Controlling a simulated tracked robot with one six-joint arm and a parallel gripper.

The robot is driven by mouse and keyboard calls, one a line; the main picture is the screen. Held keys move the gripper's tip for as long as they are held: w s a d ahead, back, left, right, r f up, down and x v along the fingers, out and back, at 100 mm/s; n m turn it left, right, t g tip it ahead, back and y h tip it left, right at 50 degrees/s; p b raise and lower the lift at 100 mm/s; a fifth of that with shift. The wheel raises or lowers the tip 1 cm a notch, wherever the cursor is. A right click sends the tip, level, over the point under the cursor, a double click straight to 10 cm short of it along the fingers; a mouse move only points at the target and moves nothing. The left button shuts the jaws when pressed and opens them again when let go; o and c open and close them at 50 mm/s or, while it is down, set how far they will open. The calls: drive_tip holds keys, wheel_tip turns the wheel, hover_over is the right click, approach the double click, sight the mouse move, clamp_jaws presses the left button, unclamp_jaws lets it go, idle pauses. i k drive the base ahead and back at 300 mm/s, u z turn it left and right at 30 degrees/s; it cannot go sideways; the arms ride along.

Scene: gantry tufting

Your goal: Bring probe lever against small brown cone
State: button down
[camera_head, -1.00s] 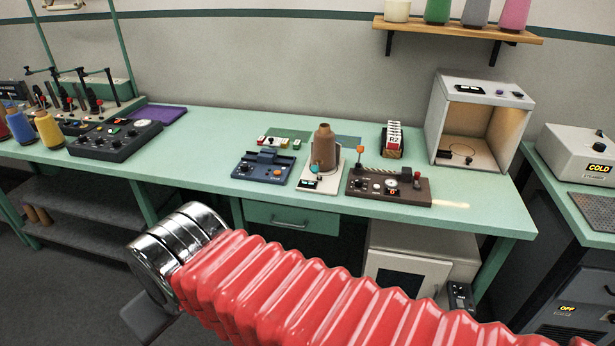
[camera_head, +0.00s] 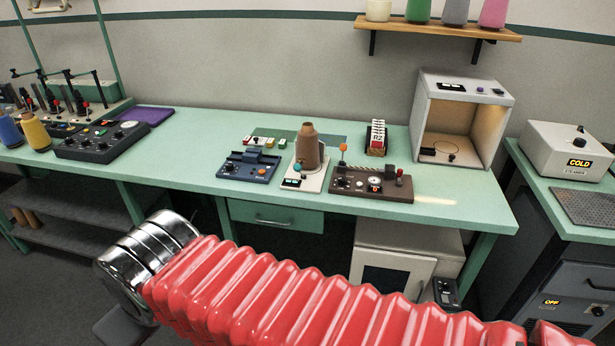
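A small brown cone (camera_head: 308,150) stands upright on a small white stand (camera_head: 313,183) on the green bench. A teal knob (camera_head: 297,168) shows at the cone's lower left side; it looks like the end of the probe lever, but the lever's arm is too small to make out. I cannot tell whether it touches the cone. My arm, with a red bellows sleeve and chrome rings, crosses the foreground below the bench. My gripper is not in view.
A blue device (camera_head: 248,168) stands left of the cone. A brown control panel (camera_head: 370,187) with an orange-knobbed lever (camera_head: 343,148) stands close on its right. A card box (camera_head: 376,140) and a lit open booth (camera_head: 460,118) are farther right. The bench front edge is clear.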

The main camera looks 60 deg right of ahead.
sight(298, 168)
drive_tip(key=k, duration=0.8)
drive_tip(key=z, duration=0.65)
drive_tip(key=i, duration=0.95)
drive_tip(key=z, duration=0.05)
